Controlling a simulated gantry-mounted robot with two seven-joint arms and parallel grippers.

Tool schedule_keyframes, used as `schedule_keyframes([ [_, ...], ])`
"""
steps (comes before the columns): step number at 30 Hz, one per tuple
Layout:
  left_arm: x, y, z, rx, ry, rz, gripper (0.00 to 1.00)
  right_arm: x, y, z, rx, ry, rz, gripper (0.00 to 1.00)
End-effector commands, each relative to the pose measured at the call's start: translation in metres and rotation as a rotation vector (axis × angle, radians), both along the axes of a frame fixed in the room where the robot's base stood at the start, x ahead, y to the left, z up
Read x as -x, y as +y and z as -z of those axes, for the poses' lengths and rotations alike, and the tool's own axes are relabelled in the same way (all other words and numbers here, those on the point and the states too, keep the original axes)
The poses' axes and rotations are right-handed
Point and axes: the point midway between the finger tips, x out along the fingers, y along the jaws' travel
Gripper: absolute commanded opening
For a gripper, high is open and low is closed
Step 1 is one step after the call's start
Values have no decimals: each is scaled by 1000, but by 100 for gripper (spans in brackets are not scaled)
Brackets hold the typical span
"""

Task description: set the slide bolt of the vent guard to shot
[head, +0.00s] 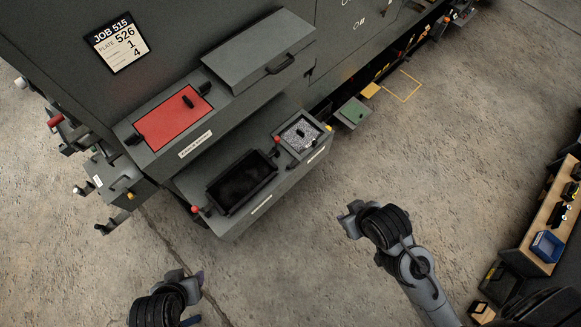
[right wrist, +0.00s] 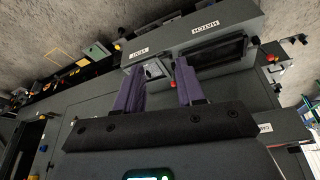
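The vent guard (head: 299,134) is a small framed square with a speckled grey face and a dark piece at its middle, on the lower ledge of the dark enclosure. A red knob (head: 277,140) sits at its left edge and a yellow piece (head: 328,128) at its right corner. I cannot tell the bolt's position. The vent guard also shows in the right wrist view (right wrist: 152,70), beyond my fingers, beside a small label. My right gripper (head: 350,217) is open, empty and apart from the ledge, to its lower right. My left gripper (head: 195,300) is at the bottom, its fingers apart.
A black recessed hatch (head: 241,183) with a red knob lies left of the vent guard. Above is a box with a red panel (head: 173,119) and a grey handled lid (head: 259,50). A green plate (head: 354,112) juts out at right. Open floor lies in front.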

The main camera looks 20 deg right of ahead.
Motion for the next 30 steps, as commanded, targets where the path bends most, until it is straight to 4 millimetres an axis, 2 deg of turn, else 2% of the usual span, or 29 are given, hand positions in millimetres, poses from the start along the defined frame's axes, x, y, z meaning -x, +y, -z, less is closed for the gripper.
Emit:
schedule_keyframes([
  [5,0,-1,0,7,1,-4,46,-30,4,-7,-51,-168,50,38],
  [8,0,-1,3,5,0,-4,46,-56,9,-4,-101,-312,85,38],
  [10,-1,-2,26,6,-6,-3,46,-79,14,19,-139,-436,103,38],
  [12,-1,-1,58,7,-11,-2,46,-102,17,47,-175,-565,111,38],
  [15,0,-1,101,2,3,-2,46,-124,21,74,-211,-698,109,38],
  [21,1,1,175,-4,6,3,46,-154,27,129,-259,-895,87,38],
  [30,0,2,280,-7,0,6,46,-184,31,218,-289,-1086,26,38],
])
